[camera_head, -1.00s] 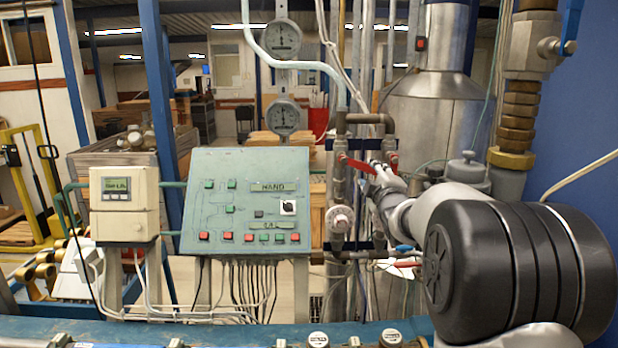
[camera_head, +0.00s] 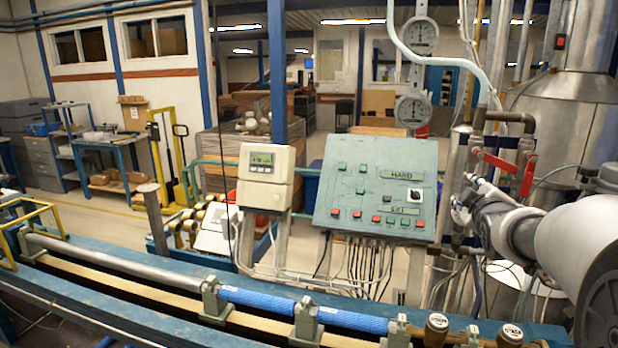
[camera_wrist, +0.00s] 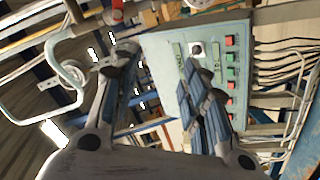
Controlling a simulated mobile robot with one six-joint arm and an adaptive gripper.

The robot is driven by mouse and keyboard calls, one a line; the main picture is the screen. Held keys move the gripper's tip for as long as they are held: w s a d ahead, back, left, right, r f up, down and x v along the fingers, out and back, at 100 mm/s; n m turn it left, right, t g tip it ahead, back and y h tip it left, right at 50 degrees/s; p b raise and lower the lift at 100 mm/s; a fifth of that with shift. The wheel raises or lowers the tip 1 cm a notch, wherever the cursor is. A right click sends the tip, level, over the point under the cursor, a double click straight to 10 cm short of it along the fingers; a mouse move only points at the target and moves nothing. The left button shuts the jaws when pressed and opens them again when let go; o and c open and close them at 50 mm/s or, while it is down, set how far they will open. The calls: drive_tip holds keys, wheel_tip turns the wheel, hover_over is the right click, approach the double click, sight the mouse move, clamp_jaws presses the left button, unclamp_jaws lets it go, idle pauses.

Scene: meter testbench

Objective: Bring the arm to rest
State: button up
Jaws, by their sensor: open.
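My arm reaches in from the right edge of the head view. My gripper (camera_head: 463,207) is small there, just right of the green control panel (camera_head: 338,212) and below the red valve handles (camera_head: 505,166). In the wrist view my gripper (camera_wrist: 155,82) is open, with its two dark fingers spread and nothing seen between them. The control panel (camera_wrist: 155,50) appears tilted behind the fingers. The head view does not show clearly whether the gripper touches the pipes behind it.
A cream meter box (camera_head: 265,185) stands left of the panel. Two round gauges (camera_head: 418,38) hang above it. A blue bench (camera_head: 130,300) with blue pipe sections (camera_head: 270,301) runs along the front. A metal tank (camera_head: 570,120) stands at the right.

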drive_tip(key=s+a+f+m+g+y, duration=0.1)
drive_tip(key=s+a+f+m+g, duration=0.2)
drive_tip(key=s, duration=1.1)
drive_tip(key=s+a+f+m+g+y+b, duration=0.1)
drive_tip(key=s+a+f+m+g+y, duration=0.1)
drive_tip(key=s+a+f, duration=0.7)
drive_tip(key=s+a+f+m+g+y+b, duration=0.1)
drive_tip(key=s+a+f+m+g, duration=0.2)
drive_tip(key=s+a, duration=0.7)
drive_tip(key=s+f+g, duration=0.2)
drive_tip(key=s+f, duration=0.1)
drive_tip(key=s, duration=0.5)
drive_tip(key=shift+s+a+f+m+g+y, duration=0.3)
drive_tip(key=shift+f+m+g, duration=0.05)
drive_tip(key=shift+m+g, duration=0.05)
